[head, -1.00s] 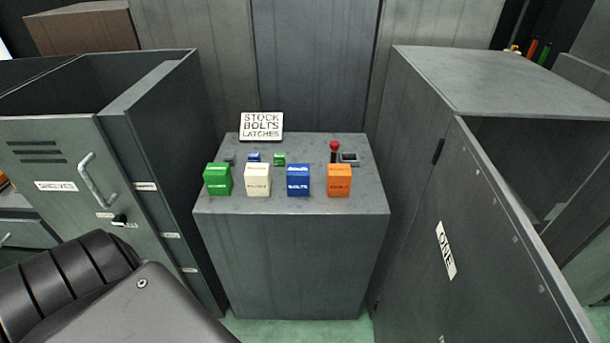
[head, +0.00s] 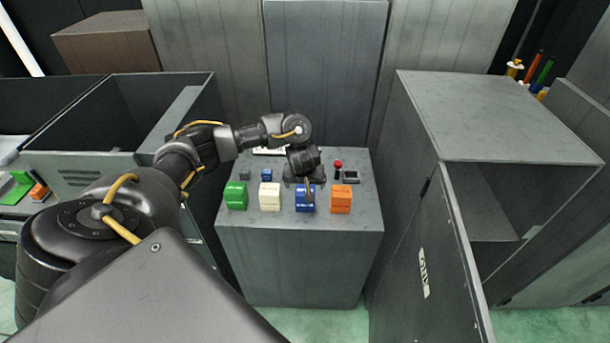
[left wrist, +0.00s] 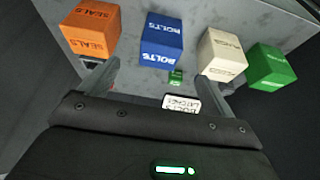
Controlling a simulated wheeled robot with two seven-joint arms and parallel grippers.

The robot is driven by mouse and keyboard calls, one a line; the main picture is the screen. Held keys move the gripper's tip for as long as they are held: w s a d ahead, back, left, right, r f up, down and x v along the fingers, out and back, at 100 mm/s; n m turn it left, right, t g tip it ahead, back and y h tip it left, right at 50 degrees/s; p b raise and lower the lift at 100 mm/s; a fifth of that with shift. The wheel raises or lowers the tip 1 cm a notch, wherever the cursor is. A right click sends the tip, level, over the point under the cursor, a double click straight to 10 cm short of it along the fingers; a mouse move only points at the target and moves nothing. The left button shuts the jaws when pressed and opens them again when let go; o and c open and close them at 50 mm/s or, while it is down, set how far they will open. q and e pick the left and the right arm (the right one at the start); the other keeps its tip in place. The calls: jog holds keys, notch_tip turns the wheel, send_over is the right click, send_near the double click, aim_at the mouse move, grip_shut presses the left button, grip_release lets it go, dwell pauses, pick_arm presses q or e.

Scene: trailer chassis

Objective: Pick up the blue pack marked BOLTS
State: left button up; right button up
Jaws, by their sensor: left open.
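The blue pack (head: 304,204) marked BOLTS stands on top of the grey cabinet (head: 300,270), between a white pack (head: 269,196) and an orange pack (head: 341,199). My left gripper (head: 306,184) is over the cabinet top at the blue pack, and a finger hides part of it in the head view. In the left wrist view the blue pack (left wrist: 161,40) is upside down, ahead of my open, empty left gripper (left wrist: 164,70) and roughly between the lines of its two fingers. Whether a finger touches it I cannot tell. My right gripper is not in view.
A green pack (head: 236,195) stands at the row's left end.

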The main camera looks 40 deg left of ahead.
aim_at(305, 191)
pick_arm(q)
jog(key=b+x, duration=0.4)
jog(key=x, duration=0.1)
jog(key=shift+a, duration=0.15)
jog(key=shift+w+a+f+b, duration=0.15)
jog(key=shift+f+b, duration=0.05)
jog(key=shift+b, duration=0.15)
jog(key=shift+w+x, duration=0.15)
jog(key=shift+x, duration=1.1)
jog(key=shift+w+x, duration=0.1)
jog(key=shift+x, duration=1.2)
jog(key=shift+r, duration=0.25)
jog(key=shift+c, duration=0.6)
jog(key=c, duration=0.9)
jog(key=shift+c, duration=1)
